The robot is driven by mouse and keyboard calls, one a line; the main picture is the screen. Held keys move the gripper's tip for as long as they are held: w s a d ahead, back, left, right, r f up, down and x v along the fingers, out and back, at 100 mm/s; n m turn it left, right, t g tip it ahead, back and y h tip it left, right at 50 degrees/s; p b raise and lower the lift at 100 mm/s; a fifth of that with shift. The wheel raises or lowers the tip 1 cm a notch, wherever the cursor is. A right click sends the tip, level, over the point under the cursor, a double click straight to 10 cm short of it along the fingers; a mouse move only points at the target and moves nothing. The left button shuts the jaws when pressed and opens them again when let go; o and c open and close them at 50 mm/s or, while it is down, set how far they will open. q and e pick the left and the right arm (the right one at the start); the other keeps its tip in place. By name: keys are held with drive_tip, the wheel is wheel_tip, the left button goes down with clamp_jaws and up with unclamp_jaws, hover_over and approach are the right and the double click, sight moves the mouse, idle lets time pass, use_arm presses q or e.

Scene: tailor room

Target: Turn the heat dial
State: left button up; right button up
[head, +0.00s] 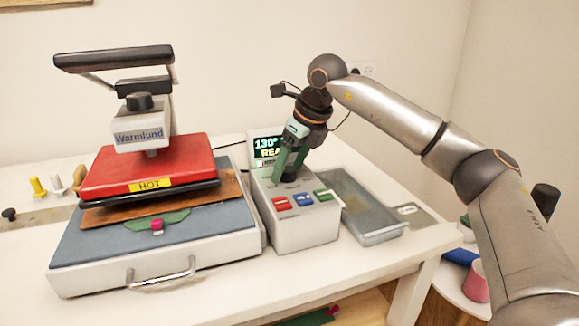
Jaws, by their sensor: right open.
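The pale control box (305,237) stands on the table right of the heat press. Its display (267,148) shows green "130°" and yellow text partly covered by my right gripper. Red (281,203), blue (304,200) and green (325,195) buttons sit along its front. My right gripper (287,176) points down over the box's top, behind the buttons, its green fingers open. I cannot make out the heat dial; the fingers cover that part of the box. Whether they touch anything there is unclear. My left gripper is not in view.
The heat press has a raised red plate (140,165) marked "HOT", a black top knob (139,101) and a front handle (160,275). A brown sheet and green piece lie beneath the plate. A grey tray (375,233) stands right of the box. The table front is clear.

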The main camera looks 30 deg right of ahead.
clamp_jaws()
idle(0.7)
